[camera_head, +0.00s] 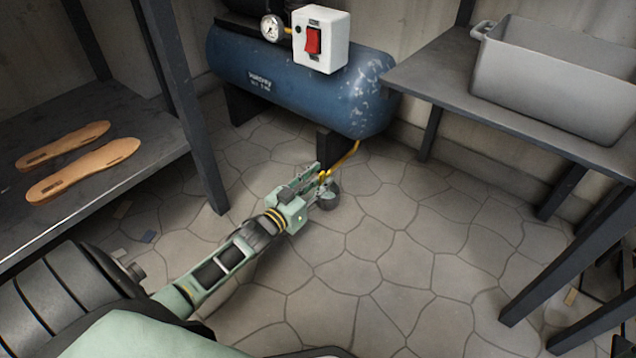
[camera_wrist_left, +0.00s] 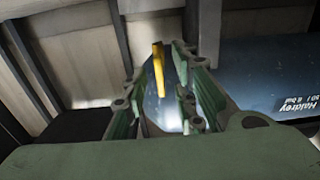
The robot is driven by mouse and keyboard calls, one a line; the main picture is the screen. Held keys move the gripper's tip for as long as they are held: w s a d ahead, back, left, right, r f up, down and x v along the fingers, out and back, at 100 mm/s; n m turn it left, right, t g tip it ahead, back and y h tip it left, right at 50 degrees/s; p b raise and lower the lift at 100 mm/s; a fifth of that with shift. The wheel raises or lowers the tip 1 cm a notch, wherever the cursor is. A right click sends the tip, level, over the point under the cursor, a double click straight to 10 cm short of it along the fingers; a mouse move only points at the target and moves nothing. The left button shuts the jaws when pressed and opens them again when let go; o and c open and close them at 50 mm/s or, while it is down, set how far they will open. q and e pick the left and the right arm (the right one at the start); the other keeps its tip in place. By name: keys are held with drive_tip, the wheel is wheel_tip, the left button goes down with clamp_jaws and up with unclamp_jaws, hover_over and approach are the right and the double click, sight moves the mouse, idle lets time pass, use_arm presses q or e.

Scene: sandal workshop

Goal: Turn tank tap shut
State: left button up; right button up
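The blue air tank (camera_head: 290,80) stands at the back wall and also shows in the left wrist view (camera_wrist_left: 265,70). A yellow tap piece (camera_head: 345,158) runs down from its underside towards my left gripper (camera_head: 323,183). In the left wrist view the yellow bar (camera_wrist_left: 158,68) stands upright in the gap between the fingers of my left gripper (camera_wrist_left: 157,88). The fingers are apart, with visible room beside the bar. I cannot tell whether a finger touches it. The tap's lower end is partly hidden by the gripper. My right gripper is not in view.
A white box with a red switch (camera_head: 313,42) and a gauge (camera_head: 271,27) sit on the tank. A bench with two insoles (camera_head: 85,170) is at left. A grey bin (camera_head: 555,75) stands on the right table (camera_head: 435,75). The stone floor (camera_head: 390,260) between is clear.

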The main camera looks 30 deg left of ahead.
use_arm(q)
clamp_jaws()
idle(0.3)
drive_tip(key=shift+r+m+p, duration=0.15)
drive_tip(key=shift+m+p, duration=1.05)
drive_tip(key=shift+m, duration=0.3)
drive_tip(key=shift+m+p, duration=0.5)
drive_tip(key=shift+m, duration=0.4)
drive_tip(key=m+p, duration=0.1)
drive_tip(key=m, duration=0.1)
drive_tip(key=shift+m, duration=0.4)
drive_tip(key=m, duration=0.4)
drive_tip(key=shift+d+f+m, duration=0.1)
drive_tip(key=shift+f+m, duration=0.1)
drive_tip(key=shift+m, duration=0.1)
drive_tip(key=m, duration=0.5)
drive_tip(key=shift+f+m, duration=0.1)
drive_tip(key=shift+m, duration=0.5)
unclamp_jaws()
